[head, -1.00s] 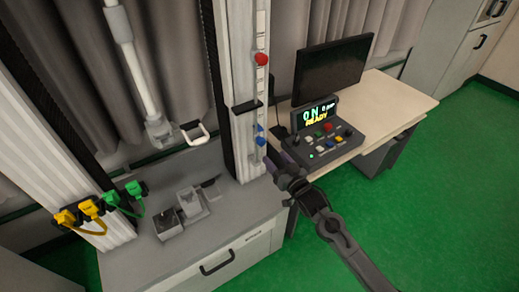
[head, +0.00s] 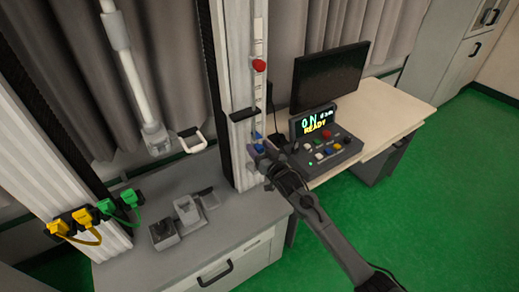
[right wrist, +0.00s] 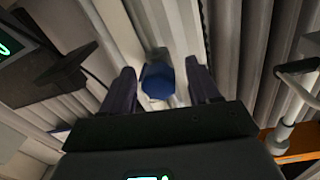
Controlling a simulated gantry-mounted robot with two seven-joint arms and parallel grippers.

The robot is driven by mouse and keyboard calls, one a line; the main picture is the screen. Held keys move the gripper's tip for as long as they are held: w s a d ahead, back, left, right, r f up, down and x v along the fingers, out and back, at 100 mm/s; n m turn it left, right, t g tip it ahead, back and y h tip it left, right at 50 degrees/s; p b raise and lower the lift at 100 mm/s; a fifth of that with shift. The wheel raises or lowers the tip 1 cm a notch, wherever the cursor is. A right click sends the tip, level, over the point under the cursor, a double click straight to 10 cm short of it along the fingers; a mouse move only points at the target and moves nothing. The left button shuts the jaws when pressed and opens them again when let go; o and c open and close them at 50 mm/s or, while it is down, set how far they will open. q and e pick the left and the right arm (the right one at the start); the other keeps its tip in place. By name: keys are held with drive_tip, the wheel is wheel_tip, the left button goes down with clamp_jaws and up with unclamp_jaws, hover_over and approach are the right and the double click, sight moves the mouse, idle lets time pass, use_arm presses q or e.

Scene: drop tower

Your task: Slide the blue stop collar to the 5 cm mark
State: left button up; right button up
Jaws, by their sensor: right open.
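A blue knob (head: 259,149) of the stop collar shows low on the white scale strip of the tower, partly hidden by my right gripper. In the right wrist view the round blue knob (right wrist: 157,81) lies between the two dark fingers, with a visible gap on either side. My right gripper (head: 259,147) is open at the blue knob; its fingers also show in the right wrist view (right wrist: 163,88). Scale marks are too small to read. My left gripper is not in view.
A red knob (head: 259,66) sits higher on the same strip. A control box (head: 325,140) reading "READY" and a dark monitor (head: 330,75) stand on the desk at right. Yellow and green clips (head: 85,218) are at left. Grey blocks (head: 187,211) sit on the cabinet top.

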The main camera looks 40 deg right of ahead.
sight(260, 146)
drive_tip(key=shift+c, duration=0.4)
drive_tip(key=shift+c, duration=1.2)
clamp_jaws()
wheel_tip(260, 146, up, 7)
drive_tip(key=p, duration=0.7)
drive_tip(key=shift+r, duration=0.15)
drive_tip(key=shift+o, duration=1.6)
unclamp_jaws()
